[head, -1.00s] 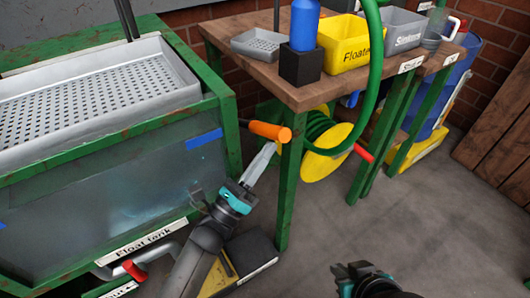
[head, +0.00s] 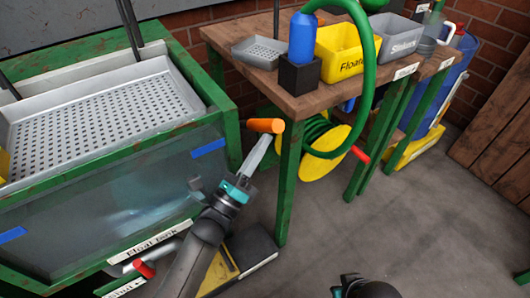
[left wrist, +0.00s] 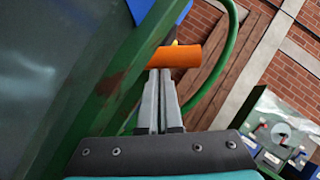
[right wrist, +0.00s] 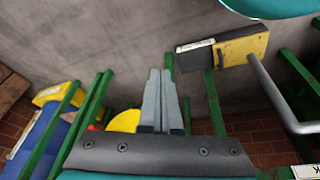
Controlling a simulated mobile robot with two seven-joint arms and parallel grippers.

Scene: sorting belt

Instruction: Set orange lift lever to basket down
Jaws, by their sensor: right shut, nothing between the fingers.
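The orange lift lever (head: 265,125) sticks out at the right end of the green-framed float tank (head: 110,215). The grey perforated basket (head: 105,115) sits at the top of the tank. My left gripper (head: 268,138) is at the lever's underside, its fingers together. In the left wrist view, the fingertips (left wrist: 161,72) end at the lower edge of the orange handle (left wrist: 175,57); I cannot tell whether they touch it. My right gripper (right wrist: 160,75) is shut and empty, low over the floor, away from the lever; its fingers are out of the head view.
A wooden table (head: 300,95) with a blue bottle (head: 302,40), a yellow bin (head: 345,55) and grey bins stands right of the lever. A green hose (head: 370,90) and yellow reel (head: 325,160) are close by. The floor at the right is open.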

